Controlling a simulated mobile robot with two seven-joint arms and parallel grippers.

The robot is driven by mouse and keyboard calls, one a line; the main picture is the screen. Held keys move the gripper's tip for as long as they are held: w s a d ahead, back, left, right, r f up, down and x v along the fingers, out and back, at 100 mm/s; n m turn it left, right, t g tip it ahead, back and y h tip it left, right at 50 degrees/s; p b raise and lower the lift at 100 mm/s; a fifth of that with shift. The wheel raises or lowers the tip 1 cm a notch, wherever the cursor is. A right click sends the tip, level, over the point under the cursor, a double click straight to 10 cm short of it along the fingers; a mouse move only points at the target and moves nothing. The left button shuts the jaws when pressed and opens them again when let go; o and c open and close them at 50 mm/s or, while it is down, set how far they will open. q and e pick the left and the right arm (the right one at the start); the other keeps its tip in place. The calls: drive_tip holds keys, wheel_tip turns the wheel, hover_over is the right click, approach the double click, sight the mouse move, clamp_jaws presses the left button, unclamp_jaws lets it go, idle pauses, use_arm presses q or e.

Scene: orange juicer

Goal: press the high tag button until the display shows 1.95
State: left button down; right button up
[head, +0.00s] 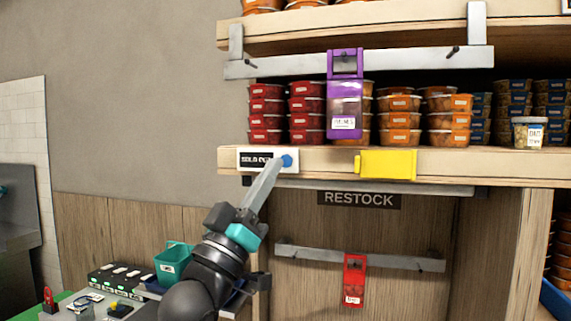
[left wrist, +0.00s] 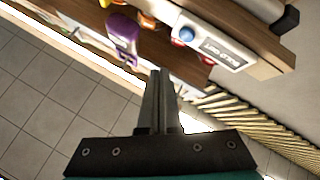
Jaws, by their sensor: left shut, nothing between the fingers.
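A white tag (head: 245,165) sits on the front edge of the wooden shelf in the head view. Its black display (head: 257,159) seems to read "SOLD OUT". A round blue button (head: 287,160) is at its right end. My left gripper (head: 276,164) is shut and empty, its tips just in front of the tag, beside the button. In the left wrist view the tag (left wrist: 232,62) and blue button (left wrist: 187,33) appear beyond the shut fingers (left wrist: 160,72), with a visible gap in the picture. Contact is not evident. My right gripper is not in view.
A yellow tag (head: 388,164) is on the same shelf edge (head: 320,160), to the right. A purple holder (head: 344,95) hangs above it, before stacked food tubs (head: 306,105). A red packet (head: 354,279) hangs below the RESTOCK sign (head: 358,199). A teal basket (head: 173,262) stands lower left.

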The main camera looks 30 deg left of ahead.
use_arm(q)
drive_tip(key=shift+w+a, duration=0.2)
drive_tip(key=shift+w, duration=0.55)
drive_tip(key=shift+w+a, duration=0.15)
drive_tip(key=shift+w, duration=0.55)
drive_tip(key=shift+w+a, duration=0.2)
drive_tip(key=shift+w, duration=0.55)
drive_tip(key=shift+w, duration=0.1)
drive_tip(key=shift+w, duration=0.3)
idle(0.3)
drive_tip(key=shift+w+a, duration=0.2)
drive_tip(key=shift+w, duration=0.2)
idle(0.6)
idle(0.3)
drive_tip(key=shift+s+d+y, duration=0.25)
drive_tip(key=shift+s+y, duration=0.05)
drive_tip(key=shift+s, duration=0.5)
drive_tip(key=shift+s+d+p, duration=0.2)
drive_tip(key=shift+s+p, duration=0.05)
drive_tip(key=shift+s, duration=0.55)
drive_tip(key=shift+s+d+p, duration=0.15)
drive_tip(key=shift+s+p, duration=0.05)
drive_tip(key=shift+s, duration=0.65)
drive_tip(key=shift+s+d+p, duration=0.2)
drive_tip(key=shift+s+p, duration=0.05)
drive_tip(key=shift+s, duration=0.55)
